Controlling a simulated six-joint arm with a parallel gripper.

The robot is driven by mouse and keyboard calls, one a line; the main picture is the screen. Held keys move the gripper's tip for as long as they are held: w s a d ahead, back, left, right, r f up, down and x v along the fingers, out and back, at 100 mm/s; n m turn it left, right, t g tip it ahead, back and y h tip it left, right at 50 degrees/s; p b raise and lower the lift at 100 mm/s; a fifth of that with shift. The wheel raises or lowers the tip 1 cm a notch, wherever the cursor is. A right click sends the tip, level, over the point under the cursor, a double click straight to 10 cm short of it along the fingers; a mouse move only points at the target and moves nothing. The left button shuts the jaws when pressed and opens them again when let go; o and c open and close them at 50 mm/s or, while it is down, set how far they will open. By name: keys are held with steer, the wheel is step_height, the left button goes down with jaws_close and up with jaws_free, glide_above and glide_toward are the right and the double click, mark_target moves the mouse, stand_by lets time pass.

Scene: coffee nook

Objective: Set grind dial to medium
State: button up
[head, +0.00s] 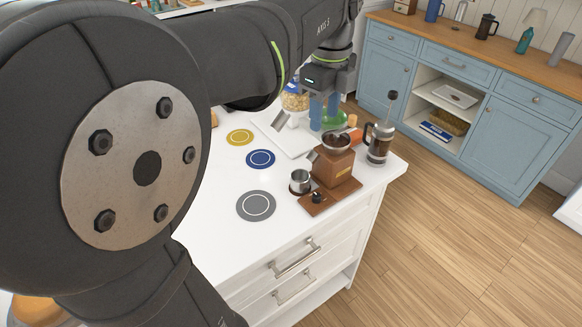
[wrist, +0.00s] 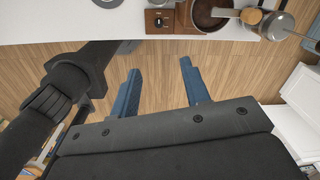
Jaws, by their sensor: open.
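The wooden coffee grinder (head: 334,168) stands near the right front edge of the white counter, with an open bowl on top. A small black dial (head: 317,197) sits on the front part of its wooden base; its setting is too small to read. In the wrist view the grinder's bowl (wrist: 212,12) and part of its wooden base (wrist: 185,20) show at the top edge. My gripper (head: 323,124) is above and behind the grinder in the head view, fingers pointing down. In the wrist view my gripper (wrist: 160,66) is open and empty, apart from the grinder and dial.
A metal cup (head: 300,181) stands left of the grinder and a French press (head: 379,145) right of it. Grey (head: 256,205), blue (head: 261,159) and yellow (head: 240,137) round mats lie left. A jar (head: 295,97) stands behind. The counter's front left is clear.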

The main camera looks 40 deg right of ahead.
mark_target(317, 195)
steer(key=s+a+f+n+t+h, duration=0.15)
steer(key=f+n, duration=0.25)
steer(key=n, duration=0.8)
steer(key=s+a+f+n+t+h, duration=0.1)
steer(key=s+a+f+n, duration=0.25)
steer(key=n, duration=0.85)
steer(key=x, duration=1.7)
steer(key=shift+w+d+f, duration=0.25)
steer(key=shift+w+d, duration=0.15)
jaws_close()
